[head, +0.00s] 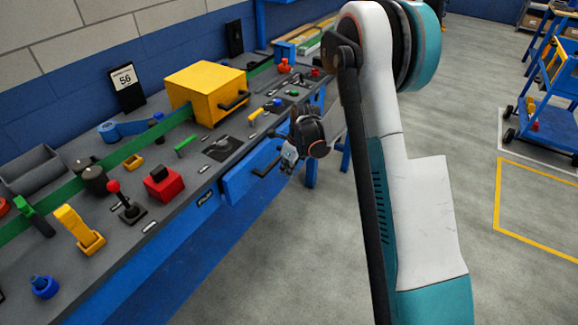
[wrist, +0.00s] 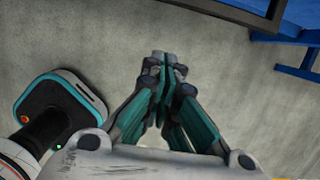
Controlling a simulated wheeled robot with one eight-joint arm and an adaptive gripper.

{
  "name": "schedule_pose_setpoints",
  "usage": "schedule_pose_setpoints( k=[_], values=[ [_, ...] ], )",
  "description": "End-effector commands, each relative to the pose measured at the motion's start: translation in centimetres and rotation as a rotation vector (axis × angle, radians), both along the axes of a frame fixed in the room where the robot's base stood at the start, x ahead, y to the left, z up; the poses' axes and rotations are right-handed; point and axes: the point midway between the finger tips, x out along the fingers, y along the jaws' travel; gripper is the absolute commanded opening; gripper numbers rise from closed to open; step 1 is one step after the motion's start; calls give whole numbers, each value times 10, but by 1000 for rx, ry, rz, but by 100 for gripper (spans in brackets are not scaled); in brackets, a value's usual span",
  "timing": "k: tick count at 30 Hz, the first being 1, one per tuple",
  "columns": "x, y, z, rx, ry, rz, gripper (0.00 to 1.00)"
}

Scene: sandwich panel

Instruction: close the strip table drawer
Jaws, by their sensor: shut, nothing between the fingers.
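The strip table (head: 140,232) runs along the wall on the left in the head view. Its blue drawer (head: 236,188) has a dark bar handle and juts out from the table's front; how far is hard to tell. My gripper (head: 289,160) is just right of the drawer front, close to the handle, and partly hidden by my wrist. Whether it touches the drawer cannot be seen. In the wrist view my gripper (wrist: 163,62) has its fingers together with nothing between them, over grey floor.
On the table top are a yellow box (head: 205,92), a red block (head: 164,184), a yellow lever (head: 78,226) and several small controls. A blue cart (head: 545,105) stands far right. The floor between is clear.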

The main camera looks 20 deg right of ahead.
Motion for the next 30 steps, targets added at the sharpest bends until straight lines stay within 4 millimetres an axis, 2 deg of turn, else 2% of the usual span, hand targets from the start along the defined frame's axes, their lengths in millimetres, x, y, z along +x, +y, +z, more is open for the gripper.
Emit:
schedule_pose_setpoints(
  k=[1, 6, 9, 15, 30],
  values=[
    [3, 2, -14, 0, 0, 0, 0],
    [8, 6, -45, 0, 0, -1, 0],
    [22, 18, -40, 0, 0, 3, 0],
    [36, 28, -38, 0, 0, 0, 0],
    [42, 33, -37, 0, 0, 1, 0]
  ],
)
